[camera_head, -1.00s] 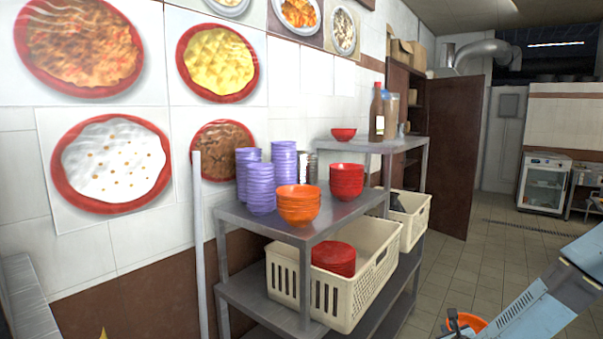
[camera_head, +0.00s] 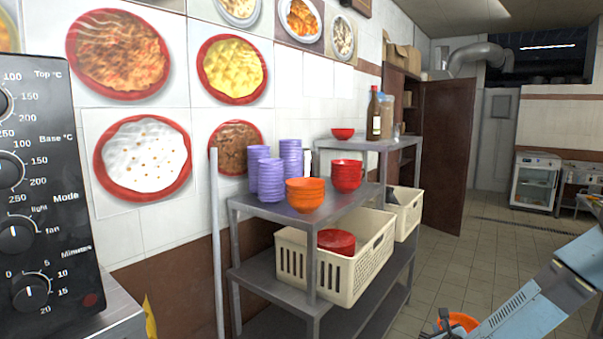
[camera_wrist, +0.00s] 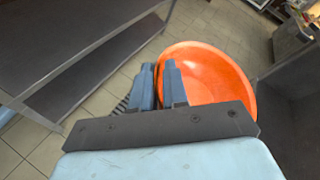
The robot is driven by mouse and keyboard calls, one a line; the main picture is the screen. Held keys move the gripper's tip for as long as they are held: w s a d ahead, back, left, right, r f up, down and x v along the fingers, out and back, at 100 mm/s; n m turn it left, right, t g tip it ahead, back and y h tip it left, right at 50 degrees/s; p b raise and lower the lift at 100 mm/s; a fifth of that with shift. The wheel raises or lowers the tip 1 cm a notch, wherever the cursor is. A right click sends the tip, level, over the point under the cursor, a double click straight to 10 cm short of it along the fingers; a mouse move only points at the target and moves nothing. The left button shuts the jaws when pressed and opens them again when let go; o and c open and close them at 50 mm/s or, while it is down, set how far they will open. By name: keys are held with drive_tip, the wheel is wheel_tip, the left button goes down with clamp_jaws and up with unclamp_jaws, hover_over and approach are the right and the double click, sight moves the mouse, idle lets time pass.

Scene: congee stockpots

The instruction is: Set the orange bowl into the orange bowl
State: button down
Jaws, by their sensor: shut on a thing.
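My gripper (camera_wrist: 158,80) is shut on the rim of an orange bowl (camera_wrist: 212,72), which fills the right of centre in the wrist view. In the head view this held orange bowl (camera_head: 463,321) shows at the bottom right, partly hidden by my arm, low and apart from the shelf. Another orange bowl (camera_head: 305,193), which looks like a stack of several, stands upright on the shelf's top (camera_head: 338,207) near its front edge.
Purple bowl stacks (camera_head: 271,180) and red bowls (camera_head: 346,176) stand close to the shelf's orange bowls. A cream crate (camera_head: 352,275) sits on the tier below. An oven (camera_head: 35,180) is at the left. Tiled floor (camera_head: 440,265) is open at the right.

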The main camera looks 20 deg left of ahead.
drive_tip(key=shift+d+f, duration=0.15)
drive_tip(key=shift+d, duration=0.45)
drive_tip(key=shift+w+d+r, duration=0.1)
drive_tip(key=shift+d+r, duration=0.15)
drive_tip(key=shift+r, duration=0.1)
